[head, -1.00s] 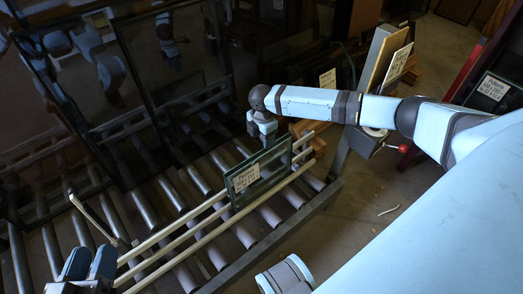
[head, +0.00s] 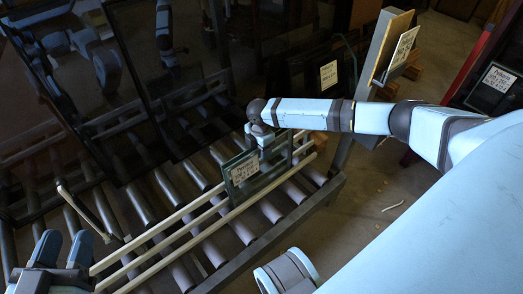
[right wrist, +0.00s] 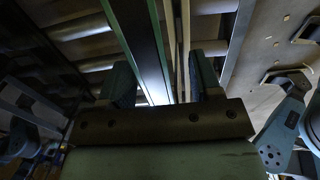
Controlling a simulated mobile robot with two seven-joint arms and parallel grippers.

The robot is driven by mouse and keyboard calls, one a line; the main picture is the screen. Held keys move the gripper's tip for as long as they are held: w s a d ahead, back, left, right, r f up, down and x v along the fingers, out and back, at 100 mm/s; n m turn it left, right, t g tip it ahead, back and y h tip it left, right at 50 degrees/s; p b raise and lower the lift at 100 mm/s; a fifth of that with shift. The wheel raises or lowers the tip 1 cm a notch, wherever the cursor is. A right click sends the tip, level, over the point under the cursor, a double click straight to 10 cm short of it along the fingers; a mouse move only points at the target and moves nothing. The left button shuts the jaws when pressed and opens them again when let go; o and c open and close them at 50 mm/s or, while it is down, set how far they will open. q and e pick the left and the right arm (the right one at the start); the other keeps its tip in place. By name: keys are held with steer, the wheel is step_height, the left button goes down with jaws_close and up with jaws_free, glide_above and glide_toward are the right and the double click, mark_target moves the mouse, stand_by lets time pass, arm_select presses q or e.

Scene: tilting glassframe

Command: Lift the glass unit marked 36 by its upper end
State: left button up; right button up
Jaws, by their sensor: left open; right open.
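A small glass unit with a white label (head: 268,172) stands upright on the roller bench, leaning by pale rails; its label is too small to read surely. My right gripper (head: 260,138) is at its upper end. In the right wrist view my right gripper (right wrist: 160,82) is open, with a long green-edged pane edge (right wrist: 149,45) running between its fingers; I cannot tell whether either finger touches. My left gripper (head: 62,247) is open and empty at the lower left, apart from the unit.
The roller bench (head: 310,205) carries two pale rails (head: 160,240). Large dark glass panes (head: 170,60) stand behind it. A post with a labelled board (head: 396,48) stands at the upper right. Another labelled dark pane (head: 490,85) is at the far right.

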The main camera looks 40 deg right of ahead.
jaws_close()
steer(key=shift+w+r, duration=0.1)
stand_by(1.1)
steer(key=shift+w+r, duration=0.1)
steer(key=shift+r, duration=0.05)
